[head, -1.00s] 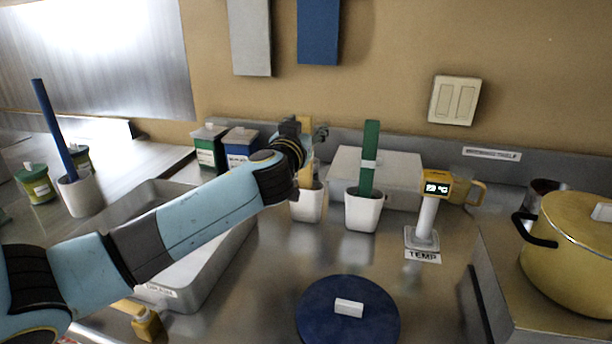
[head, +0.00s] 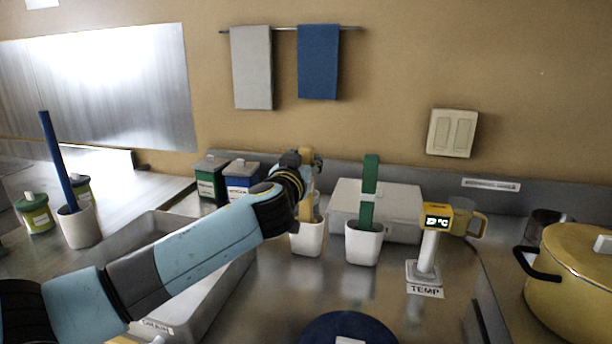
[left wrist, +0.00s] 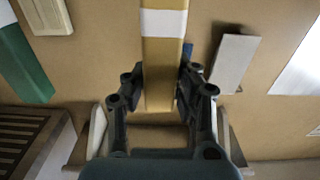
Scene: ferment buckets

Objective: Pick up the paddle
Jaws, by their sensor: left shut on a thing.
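The yellow paddle (head: 305,208) stands upright in a white cup (head: 307,239) on the steel counter. My left gripper (head: 307,160) is shut on its upper part. In the left wrist view, the paddle (left wrist: 162,50), with a white band, runs between the two dark fingers of the gripper (left wrist: 162,78). The paddle's lower end is hidden in the cup. A green paddle (head: 368,190) stands in another white cup (head: 363,246) to the right. A blue paddle (head: 58,160) leans in a cup (head: 78,227) at the far left. My right gripper is not in view.
A white box (head: 400,210) stands behind the cups. A thermometer stand (head: 428,250) and a yellow pot (head: 575,275) are to the right. A steel basin (head: 205,305) lies under my left arm. A blue lid (head: 350,328) lies in front. Towels (head: 318,62) hang above.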

